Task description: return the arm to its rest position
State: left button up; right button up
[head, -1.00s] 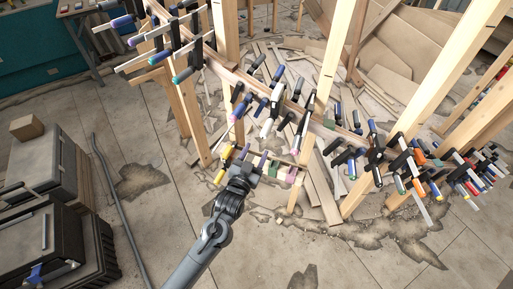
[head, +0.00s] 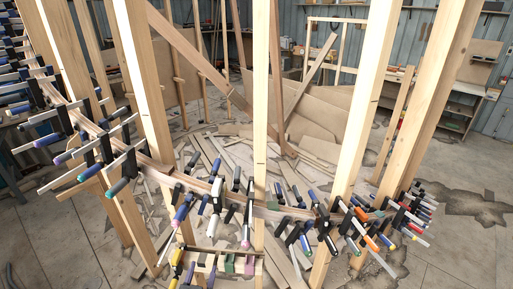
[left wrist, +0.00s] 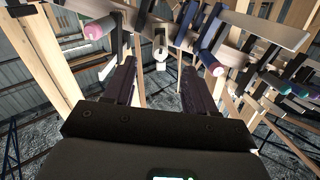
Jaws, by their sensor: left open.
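My left gripper (left wrist: 157,80) shows in the left wrist view with its two dark fingers spread apart and nothing held between them. Clamps with pink (left wrist: 97,29) and blue-grey bodies hang beyond and above the fingertips. A pale clamp end (left wrist: 160,48) lies in line with the gap, beyond the tips. In the head view I cannot make out my left gripper or arm. My right gripper is in neither view.
A curved wooden stringer (head: 155,166) lined with many clamps runs between upright posts (head: 261,110). A small rack with yellow and purple clamps (head: 177,258) stands at the bottom. Wood offcuts (head: 235,150) litter the floor behind. Bare floor (head: 455,245) lies at the lower right.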

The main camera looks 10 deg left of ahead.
pick_arm(q)
jog(key=s+f+g, duration=0.2)
jog(key=s+f, duration=0.1)
jog(key=s, duration=0.4)
jog(key=s+f+g, duration=0.3)
jog(key=s, duration=0.4)
jog(key=s+a+r+g, duration=0.1)
jog(key=s+r+g, duration=0.1)
jog(key=s+g, duration=1.1)
jog(key=s+r+t+p, duration=0.3)
jog(key=r+t+p, duration=0.1)
jog(key=r+p, duration=1.5)
jog(key=shift+s+h+p, duration=0.2)
jog(key=shift+h+p, duration=0.2)
jog(key=shift+p, duration=0.05)
